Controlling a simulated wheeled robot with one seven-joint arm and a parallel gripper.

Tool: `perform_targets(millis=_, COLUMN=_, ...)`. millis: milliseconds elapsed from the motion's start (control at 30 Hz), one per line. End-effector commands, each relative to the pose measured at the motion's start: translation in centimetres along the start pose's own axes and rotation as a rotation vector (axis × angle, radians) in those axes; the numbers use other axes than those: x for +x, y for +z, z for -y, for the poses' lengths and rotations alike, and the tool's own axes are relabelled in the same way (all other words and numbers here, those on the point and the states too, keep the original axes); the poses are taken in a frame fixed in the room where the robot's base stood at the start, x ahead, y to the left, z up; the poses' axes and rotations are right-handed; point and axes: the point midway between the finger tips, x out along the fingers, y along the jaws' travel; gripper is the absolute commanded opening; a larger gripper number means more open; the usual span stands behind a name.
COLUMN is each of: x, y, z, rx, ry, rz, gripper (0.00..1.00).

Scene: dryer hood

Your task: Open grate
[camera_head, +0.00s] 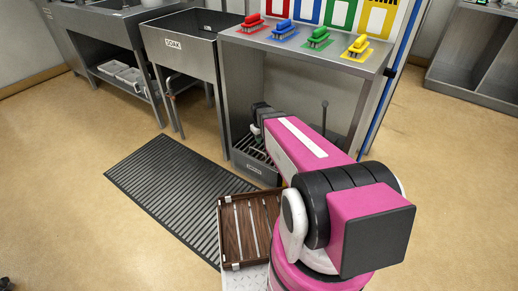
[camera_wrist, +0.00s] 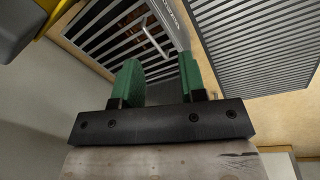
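The grate (camera_head: 252,154), a set of dark parallel bars with a light frame, lies low in the steel hood's base. In the wrist view the grate (camera_wrist: 112,38) fills the upper middle, with a light metal handle (camera_wrist: 157,38) across its bars. My gripper (camera_wrist: 160,76) has two green fingers spread apart with nothing between them. The handle shows beyond the gap between the fingertips, apart from them as far as I can tell. In the head view my pink arm reaches into the hood; it covers part of the grate and the fingertips cannot be made out.
The steel hood (camera_head: 232,78) has side walls and a top shelf holding red, blue, green and yellow brushes (camera_head: 318,38). A ribbed dark mat (camera_head: 172,190) lies on the floor to the left. A wooden slatted rack (camera_head: 240,232) is near my base. A SOAK sink (camera_head: 180,52) stands left.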

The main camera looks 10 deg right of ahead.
Motion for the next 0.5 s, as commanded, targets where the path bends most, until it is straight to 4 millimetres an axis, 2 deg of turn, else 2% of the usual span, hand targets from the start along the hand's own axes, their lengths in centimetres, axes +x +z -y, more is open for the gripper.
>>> perform_targets(millis=33, x=2.5, y=-3.0, z=-0.9, rx=-0.061, ry=0.013, rz=-0.002, gripper=0.38)
perform_targets(millis=200, x=7.5, y=-8.0, z=-2.1, rx=-0.249, ry=0.056, rz=-0.014, gripper=0.38)
perform_targets(millis=333, x=9.7, y=-10.0, z=-2.6, rx=-0.337, ry=0.077, rz=-0.019, gripper=0.38)
perform_targets(millis=500, x=10.8, y=-10.8, z=-2.8, rx=-0.379, ry=0.086, rz=-0.021, gripper=0.38)
